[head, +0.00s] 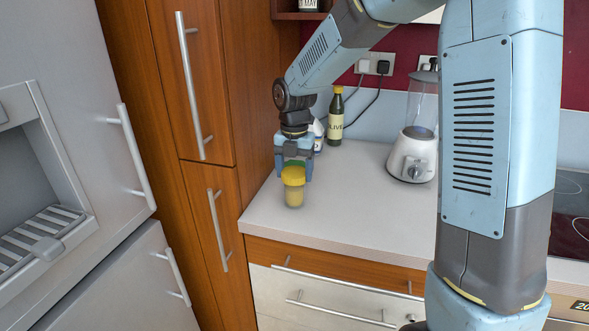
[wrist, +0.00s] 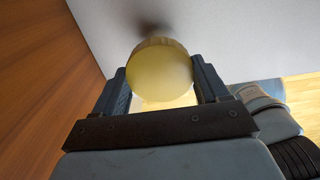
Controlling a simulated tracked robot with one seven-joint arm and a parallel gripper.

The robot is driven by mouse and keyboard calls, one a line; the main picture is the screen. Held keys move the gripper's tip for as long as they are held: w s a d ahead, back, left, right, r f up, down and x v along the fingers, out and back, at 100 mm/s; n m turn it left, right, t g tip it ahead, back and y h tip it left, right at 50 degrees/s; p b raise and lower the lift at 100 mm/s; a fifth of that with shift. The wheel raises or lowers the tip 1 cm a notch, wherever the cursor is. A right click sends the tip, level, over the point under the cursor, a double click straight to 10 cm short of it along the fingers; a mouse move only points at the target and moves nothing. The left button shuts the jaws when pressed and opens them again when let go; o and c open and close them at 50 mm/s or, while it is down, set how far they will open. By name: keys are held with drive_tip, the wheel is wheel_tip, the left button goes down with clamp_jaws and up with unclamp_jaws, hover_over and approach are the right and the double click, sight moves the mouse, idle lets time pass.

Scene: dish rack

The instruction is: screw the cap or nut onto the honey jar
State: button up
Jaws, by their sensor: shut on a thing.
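The honey jar (head: 294,197) is a small clear jar with yellowish contents, at the counter's left end in the head view. A yellow round cap (head: 293,174) is directly above its body, between my fingers. In the wrist view the cap (wrist: 163,75) is a yellow disc, with a finger against each side. My gripper (head: 294,176) points down and is shut on the cap; it also shows in the wrist view (wrist: 163,88). The cap hides the jar's mouth, so I cannot tell whether the cap is threaded on.
A tall wooden cabinet (head: 215,120) stands close on the left. Behind my gripper are a dark olive bottle (head: 336,118) and a white-blue bottle (head: 318,135). A blender (head: 412,155) stands to the right. The countertop (head: 350,210) right of the jar is clear.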

drive_tip(key=shift+f, duration=0.5)
idle(0.4)
drive_tip(key=shift+m, duration=2.3)
drive_tip(key=shift+m, duration=2.3)
drive_tip(key=m, duration=0.4)
drive_tip(key=shift+m, duration=0.3)
